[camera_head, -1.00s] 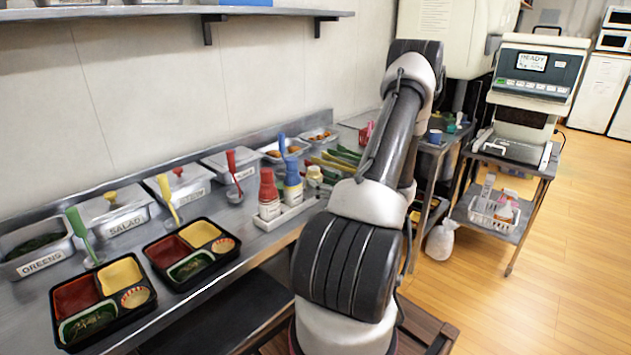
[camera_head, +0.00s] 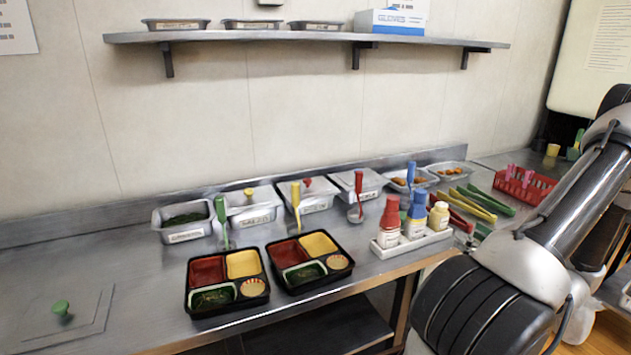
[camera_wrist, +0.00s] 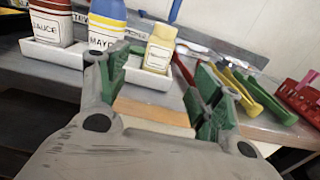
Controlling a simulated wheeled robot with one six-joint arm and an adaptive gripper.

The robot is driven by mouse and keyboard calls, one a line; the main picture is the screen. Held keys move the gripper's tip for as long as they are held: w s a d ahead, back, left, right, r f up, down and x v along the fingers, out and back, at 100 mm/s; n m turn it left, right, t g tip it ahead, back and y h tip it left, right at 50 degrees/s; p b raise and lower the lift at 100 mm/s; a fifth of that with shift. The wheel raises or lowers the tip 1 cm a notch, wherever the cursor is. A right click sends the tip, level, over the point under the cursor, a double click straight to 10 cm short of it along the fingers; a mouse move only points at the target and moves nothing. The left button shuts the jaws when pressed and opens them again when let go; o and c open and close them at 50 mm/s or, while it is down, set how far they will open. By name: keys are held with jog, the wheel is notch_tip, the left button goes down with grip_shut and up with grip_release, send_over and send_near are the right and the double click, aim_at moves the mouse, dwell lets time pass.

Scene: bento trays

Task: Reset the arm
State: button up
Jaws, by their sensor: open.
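My gripper (camera_wrist: 160,88) shows in the wrist view with its two fingers spread wide apart, green on their inner sides. It is open, with nothing clearly held between the fingers. It faces the counter's sauce bottles and tongs from a short way off.
Two black bento trays (camera_head: 192,309) (camera_head: 285,286) sit on the counter (camera_head: 130,335). A white caddy (camera_head: 410,244) holds red, blue and yellow bottles. Tongs (camera_head: 475,203) and a red basket (camera_head: 522,187) lie right of it. Labelled tubs line the back. A shelf (camera_head: 300,38) hangs above.

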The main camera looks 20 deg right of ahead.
jog(key=shift+f, duration=0.15)
jog(key=s+a+f+n+g+y, duration=0.2)
jog(key=s+a+f+y, duration=0.1)
jog(key=a, duration=0.3)
jog(key=s+a+r+n+g+y, duration=0.4)
jog(key=s+a+r+n+g, duration=0.3)
jog(key=s+a+n+g, duration=0.5)
jog(key=w+a+r+n+h, duration=0.2)
jog(key=a+r+n+h, duration=0.2)
jog(key=r+n, duration=0.6)
jog(key=w+a+r+n+h, duration=0.3)
jog(key=a+r+n, duration=0.3)
jog(key=r+n, duration=0.3)
jog(key=shift+r+n+h, duration=0.35)
jog(key=shift+n+h, duration=0.45)
jog(key=shift+n, duration=0.2)
